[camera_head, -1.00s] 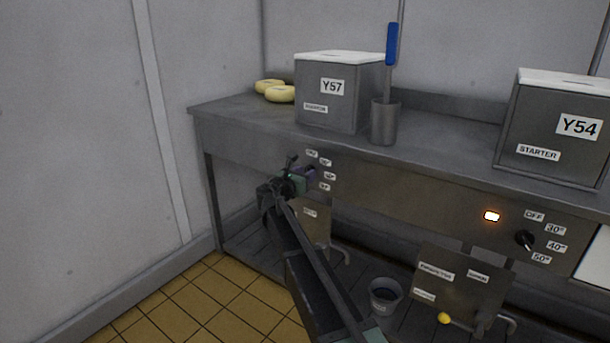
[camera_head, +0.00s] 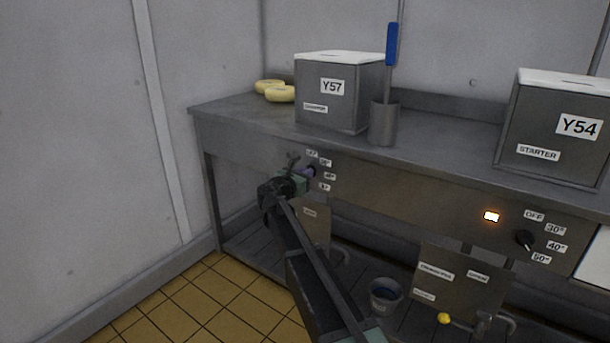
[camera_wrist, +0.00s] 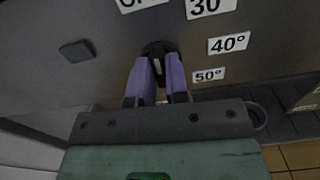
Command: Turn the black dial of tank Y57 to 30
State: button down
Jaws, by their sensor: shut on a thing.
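Tank Y57 (camera_head: 345,112) is a grey box with a white lid on the counter. Its dial labels, OFF, 30°, 40° (camera_wrist: 229,44) and 50°, show in the wrist view. The black dial (camera_wrist: 158,48) lies left of the labels, between my purple fingertips, with only its top showing. My gripper (camera_wrist: 160,72) is shut on the dial. In the head view my gripper (camera_head: 308,172) reaches the panel below Y57 and hides the dial. I cannot tell which label the dial points to.
A dark, unlit square lamp (camera_wrist: 77,50) is left of the dial. To the right, tank Y54 (camera_head: 555,135) has its own black dial (camera_head: 524,239) and a lit orange lamp (camera_head: 491,216). A metal cup (camera_head: 383,125) holds a blue-handled tool. A bucket (camera_head: 385,296) stands below.

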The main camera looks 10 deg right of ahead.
jog(key=shift+s+d+m, duration=0.1)
jog(key=shift+s+m, duration=0.05)
jog(key=shift+m, duration=3.85)
jog(key=c, duration=1.1)
grip_release()
jog(key=v, duration=1)
jog(key=shift+s+a, duration=0.25)
jog(key=shift+a, duration=0.05)
